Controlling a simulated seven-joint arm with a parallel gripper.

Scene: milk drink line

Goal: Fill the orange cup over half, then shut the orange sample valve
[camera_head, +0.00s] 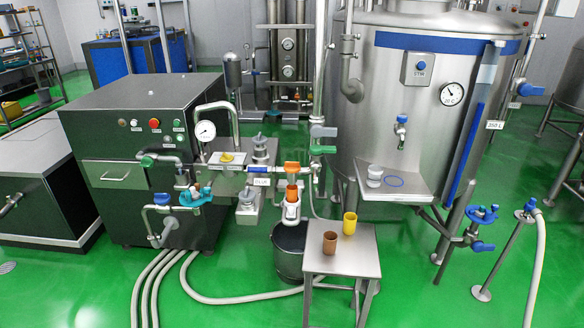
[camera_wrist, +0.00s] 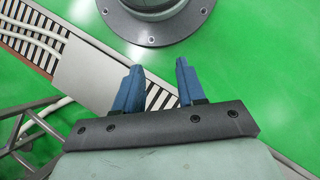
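The orange cup (camera_head: 292,191) stands upright in a white holder (camera_head: 291,213) in the middle of the head view. Directly above it is a small valve with an orange handle (camera_head: 292,168) on the pipework, seemingly the orange sample valve. The cup's fill level, any stream of liquid and the valve's setting are too small to tell. My gripper (camera_wrist: 157,64) shows in the wrist view, with its two blue fingers apart and nothing between them. It is above the floor, away from the cup and valve, and is not seen in the head view.
A steel side table (camera_head: 343,262) bears a brown cup (camera_head: 330,243) and a yellow cup (camera_head: 349,224). A dark bucket (camera_head: 289,252) is below the holder. Hoses (camera_head: 240,299) lie on the floor. A large tank (camera_head: 420,110) stands at right. A round grey flange (camera_wrist: 155,20) is ahead of my fingers.

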